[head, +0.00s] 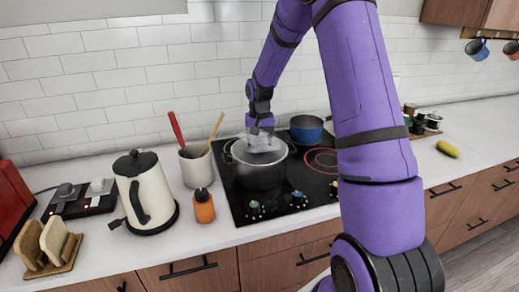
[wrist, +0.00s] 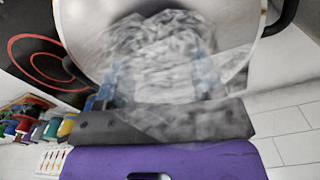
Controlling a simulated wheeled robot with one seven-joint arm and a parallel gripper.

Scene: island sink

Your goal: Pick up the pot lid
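A dark grey pot (head: 262,175) stands on the black cooktop, with steam over its top. A pale, hazy round surface at its top looks like the pot lid (head: 258,150), but steam blurs its edge and any knob. My gripper (head: 262,130) points down just above the pot's top. In the wrist view, the pot's wide pale rim fills the upper middle, and steam covers its centre. The two bluish fingers of my gripper (wrist: 157,80) stand well apart on either side of the steam. Their tips are blurred, and I see nothing clearly held between them.
A blue pan (head: 306,129) sits behind right on the cooktop (head: 300,185). To the left are a utensil crock (head: 196,167), an orange bottle (head: 204,207) and a cream kettle (head: 145,190). A yellow item (head: 448,149) lies on clear counter at the right.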

